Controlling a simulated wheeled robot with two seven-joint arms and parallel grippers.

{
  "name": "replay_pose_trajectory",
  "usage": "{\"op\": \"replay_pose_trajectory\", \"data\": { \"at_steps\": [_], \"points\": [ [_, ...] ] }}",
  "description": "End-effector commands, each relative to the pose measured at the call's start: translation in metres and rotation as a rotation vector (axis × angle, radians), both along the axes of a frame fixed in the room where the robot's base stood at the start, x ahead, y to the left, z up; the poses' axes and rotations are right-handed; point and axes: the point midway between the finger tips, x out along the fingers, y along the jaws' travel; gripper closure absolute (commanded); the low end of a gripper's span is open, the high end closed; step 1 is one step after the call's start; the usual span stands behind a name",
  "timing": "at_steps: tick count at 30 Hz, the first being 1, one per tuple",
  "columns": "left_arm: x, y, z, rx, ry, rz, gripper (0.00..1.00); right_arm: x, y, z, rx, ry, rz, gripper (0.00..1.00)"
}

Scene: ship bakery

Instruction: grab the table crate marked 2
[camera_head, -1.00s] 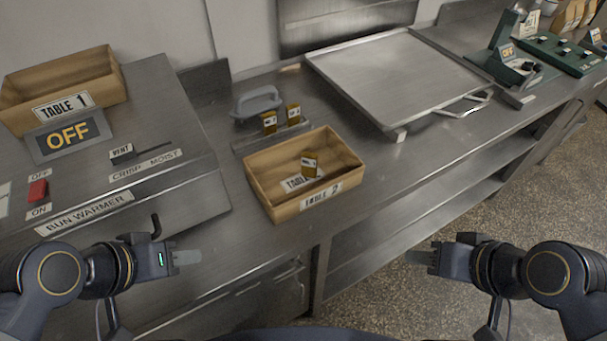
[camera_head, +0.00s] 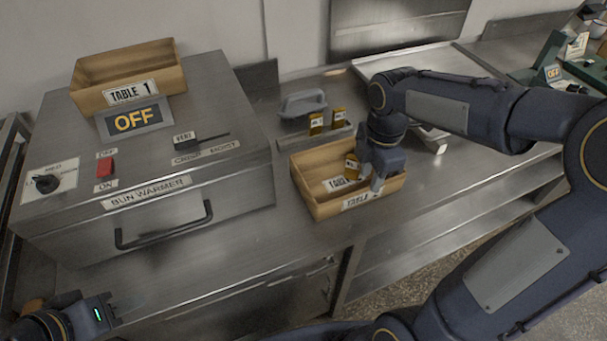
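The crate marked TABLE 2 (camera_head: 325,207) is an open wooden box on the steel counter, its label on the front wall. A small yellow-brown tag block (camera_head: 351,167) and a white label lie inside it. My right gripper (camera_head: 377,185) reaches down from above at the crate's front right rim, covering part of the label and the right side. Its fingers are at the front wall. I cannot tell whether they are closed on it. My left gripper (camera_head: 112,316) is low at the left, away from the crate, and its finger gap is not clear.
The bun warmer (camera_head: 230,185) stands left of the crate, with the TABLE 1 crate (camera_head: 165,78) and an OFF sign on top. A flat steel plate lies behind my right arm.

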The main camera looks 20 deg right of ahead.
Motion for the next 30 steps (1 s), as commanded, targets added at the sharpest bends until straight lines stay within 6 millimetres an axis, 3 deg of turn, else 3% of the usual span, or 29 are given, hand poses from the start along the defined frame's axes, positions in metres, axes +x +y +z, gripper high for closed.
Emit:
{"op": "replay_pose_trajectory", "data": {
  "at_steps": [11, 20, 29, 30],
  "points": [
    [0.000, 0.000, 0.002, 0.000, 0.001, 0.000, 0.64, 0.005, -0.003, -0.035, -0.015, 0.020, 0.078, 0.69],
    [0.000, 0.000, 0.005, 0.000, 0.000, 0.000, 0.64, 0.002, -0.002, -0.077, -0.014, 0.020, 0.076, 0.69],
    [0.000, 0.000, 0.005, 0.000, 0.000, 0.000, 0.64, 0.002, -0.002, -0.082, -0.014, 0.015, 0.074, 0.69],
    [0.000, 0.000, 0.005, 0.000, 0.000, 0.000, 0.64, 0.002, -0.002, -0.082, -0.014, 0.016, 0.074, 0.73]
  ]
}}
